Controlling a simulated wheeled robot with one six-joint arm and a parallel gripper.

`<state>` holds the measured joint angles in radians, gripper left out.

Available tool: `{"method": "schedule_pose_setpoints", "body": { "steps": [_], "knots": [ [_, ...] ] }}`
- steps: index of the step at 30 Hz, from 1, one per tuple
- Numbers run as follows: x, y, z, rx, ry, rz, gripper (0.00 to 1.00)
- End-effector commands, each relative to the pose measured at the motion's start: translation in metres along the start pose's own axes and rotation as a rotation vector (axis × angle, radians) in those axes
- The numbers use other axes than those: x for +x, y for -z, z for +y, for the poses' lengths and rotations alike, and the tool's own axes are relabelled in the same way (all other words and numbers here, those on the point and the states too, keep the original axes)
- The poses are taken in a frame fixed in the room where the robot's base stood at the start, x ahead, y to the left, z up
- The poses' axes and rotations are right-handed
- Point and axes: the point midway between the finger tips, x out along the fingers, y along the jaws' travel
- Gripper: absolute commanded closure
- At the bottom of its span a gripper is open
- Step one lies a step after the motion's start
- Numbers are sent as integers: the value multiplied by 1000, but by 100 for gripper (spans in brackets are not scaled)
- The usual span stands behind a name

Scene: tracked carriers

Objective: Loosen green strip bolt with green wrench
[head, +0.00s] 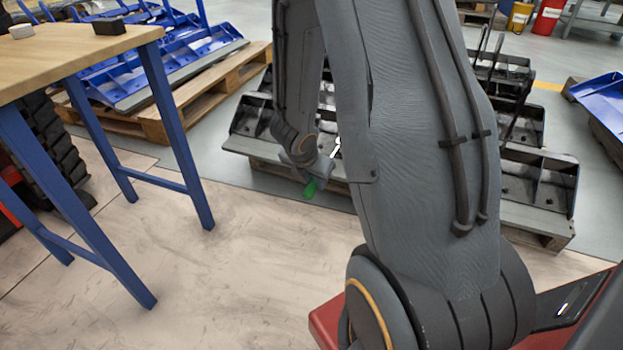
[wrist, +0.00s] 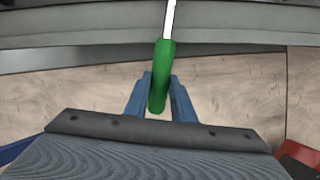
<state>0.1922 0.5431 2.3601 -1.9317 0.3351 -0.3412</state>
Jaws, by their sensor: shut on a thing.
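My gripper (wrist: 160,95) is shut on the green handle of the green wrench (wrist: 161,78) in the wrist view. The wrench's pale metal shaft points away from me and runs out of the top of that view, so its far end is hidden there. In the head view my gripper (head: 311,180) hangs low in front of the black metal parts, and the green wrench handle (head: 310,189) shows at its tip. I cannot make out a green strip or its bolt in either view.
A wooden-topped table (head: 60,50) with blue legs stands at the left, with small dark and pale blocks on it. Black metal parts on a pallet (head: 520,222) lie behind my arm. Blue parts on a wooden pallet (head: 200,95) stand behind the table. The floor between is clear.

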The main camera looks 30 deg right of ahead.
Motion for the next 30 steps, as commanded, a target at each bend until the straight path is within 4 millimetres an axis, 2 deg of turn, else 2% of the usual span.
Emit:
{"method": "schedule_pose_setpoints", "body": {
  "steps": [12,30],
  "knots": [
    [0,0,-3,-18,-3,0,100],
    [0,0,6,33,4,-1,100]
  ]
}}
